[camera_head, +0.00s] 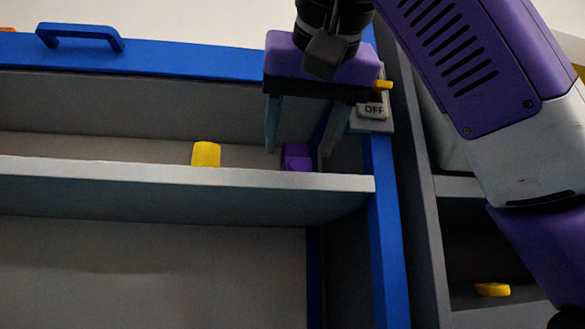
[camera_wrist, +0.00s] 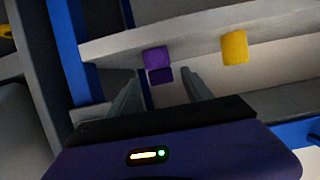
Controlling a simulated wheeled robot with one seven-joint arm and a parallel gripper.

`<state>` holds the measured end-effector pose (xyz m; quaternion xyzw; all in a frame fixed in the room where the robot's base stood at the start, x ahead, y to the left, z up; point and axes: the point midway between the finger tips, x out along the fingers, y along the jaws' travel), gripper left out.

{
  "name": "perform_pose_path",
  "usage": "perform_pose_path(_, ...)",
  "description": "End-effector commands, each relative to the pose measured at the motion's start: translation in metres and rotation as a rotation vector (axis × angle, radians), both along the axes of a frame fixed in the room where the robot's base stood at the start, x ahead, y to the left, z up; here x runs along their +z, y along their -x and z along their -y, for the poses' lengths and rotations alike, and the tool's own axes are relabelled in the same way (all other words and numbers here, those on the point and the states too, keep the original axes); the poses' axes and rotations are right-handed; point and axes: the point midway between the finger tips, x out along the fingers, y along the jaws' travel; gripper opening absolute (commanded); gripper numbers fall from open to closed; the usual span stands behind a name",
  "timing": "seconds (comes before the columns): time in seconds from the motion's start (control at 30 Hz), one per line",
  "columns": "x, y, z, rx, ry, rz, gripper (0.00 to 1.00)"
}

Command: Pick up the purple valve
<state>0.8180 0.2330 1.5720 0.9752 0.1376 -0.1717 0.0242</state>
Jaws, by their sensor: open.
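The purple valve (camera_head: 297,156) sits on the grey shelf behind its front lip, near the blue wall at the right end. It also shows in the wrist view (camera_wrist: 157,60), ahead of and between my two fingers. My gripper (camera_head: 302,148) points down over the shelf with its fingers apart and nothing between them in its grasp. In the wrist view my gripper (camera_wrist: 160,82) has its fingers on either side of the line to the valve. The lower part of the valve is hidden by the lip in the head view.
A yellow block-like piece (camera_head: 206,154) stands left of the valve on the same shelf. The grey lip (camera_head: 180,175) runs in front. A blue wall (camera_head: 385,220) and an OFF switch (camera_head: 373,110) are close on the right. Another yellow piece (camera_head: 492,289) lies lower right.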

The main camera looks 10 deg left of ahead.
Motion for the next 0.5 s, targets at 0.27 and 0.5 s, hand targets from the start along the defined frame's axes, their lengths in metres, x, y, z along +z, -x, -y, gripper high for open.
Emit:
perform_pose_path(0.27, -0.007, -0.018, -0.006, 0.001, 0.001, -0.003, 0.58)
perform_pose_path(0.5, -0.017, -0.047, -0.015, -0.002, 0.001, -0.005, 0.58)
